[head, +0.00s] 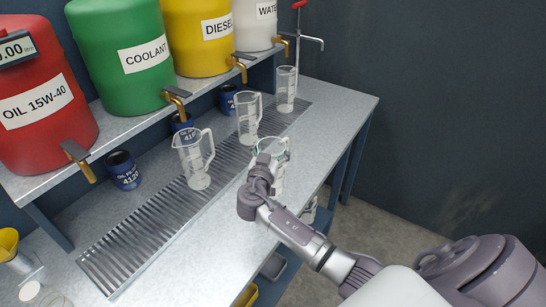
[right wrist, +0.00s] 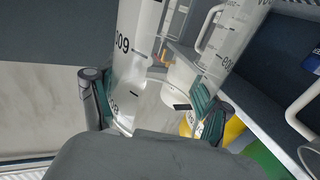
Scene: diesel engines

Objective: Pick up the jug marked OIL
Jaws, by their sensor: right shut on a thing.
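My right gripper (head: 266,160) is shut around a clear graduated measuring jug (head: 281,177) near the front edge of the bench. In the right wrist view, the fingers of the gripper (right wrist: 154,103) sit on either side of the clear jug wall (right wrist: 130,50), which has black scale marks. No OIL marking is readable on this jug, and I cannot tell whether its base touches the bench. Other clear jugs stand on the bench: one at the left (head: 193,158), one in the middle (head: 249,117) and one at the back (head: 285,90). My left gripper is not in view.
A drain grate (head: 150,225) runs along the bench (head: 205,250). A shelf behind bears tanks: red OIL 15W-40 (head: 45,130), green COOLANT (head: 115,85), yellow DIESEL (head: 197,50) and white WATER (head: 255,35). Dark blue filter cans (head: 123,170) stand below the taps.

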